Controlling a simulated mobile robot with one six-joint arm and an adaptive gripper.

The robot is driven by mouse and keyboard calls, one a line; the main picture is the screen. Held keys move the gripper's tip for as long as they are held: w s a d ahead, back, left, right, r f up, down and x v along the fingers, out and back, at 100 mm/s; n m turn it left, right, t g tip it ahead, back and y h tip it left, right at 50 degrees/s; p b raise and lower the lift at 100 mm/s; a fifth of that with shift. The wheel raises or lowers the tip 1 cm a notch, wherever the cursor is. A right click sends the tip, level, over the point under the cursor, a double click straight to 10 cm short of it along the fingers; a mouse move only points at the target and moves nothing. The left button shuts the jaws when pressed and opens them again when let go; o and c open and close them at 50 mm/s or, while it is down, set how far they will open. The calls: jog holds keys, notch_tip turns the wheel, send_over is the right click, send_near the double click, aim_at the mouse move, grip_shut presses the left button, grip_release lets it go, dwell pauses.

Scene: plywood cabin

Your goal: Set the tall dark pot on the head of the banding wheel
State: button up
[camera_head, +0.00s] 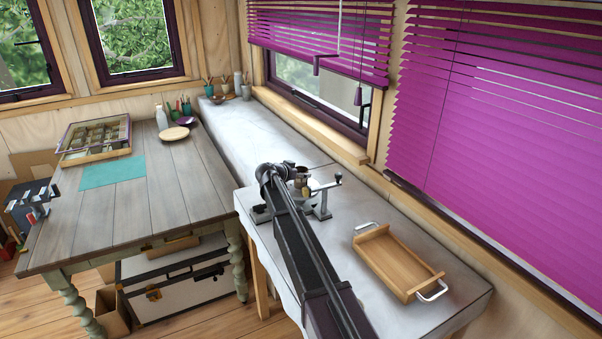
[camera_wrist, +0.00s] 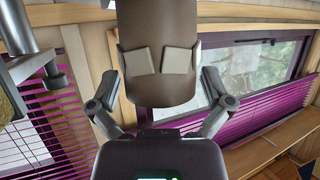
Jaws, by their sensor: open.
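A tall dark brown pot (camera_wrist: 158,25) fills the top middle of the wrist view. My gripper (camera_wrist: 156,61) is open, with its two pale finger pads in front of or against the pot's side; I cannot tell whether they touch it. In the head view my gripper (camera_head: 283,172) is over the grey counter, beside a metal device with a crank handle (camera_head: 322,197). My arm and the device hide most of the pot there. I cannot make out the banding wheel for certain.
A wooden tray (camera_head: 398,262) with metal handles lies on the counter (camera_head: 350,225) at right. The counter's far stretch is mostly clear up to pots and brushes (camera_head: 222,88). A plank table (camera_head: 150,205) with a teal mat (camera_head: 112,172) stands left. Purple blinds (camera_head: 500,100) hang beside the counter.

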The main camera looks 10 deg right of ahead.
jog(key=shift+r, duration=0.1)
jog(key=shift+a+r, duration=0.1)
jog(key=p+v, duration=0.4)
jog(key=v, duration=0.7)
jog(key=shift+s+a+p, duration=0.25)
jog(key=shift+a+p, duration=0.1)
jog(key=shift+r, duration=0.1)
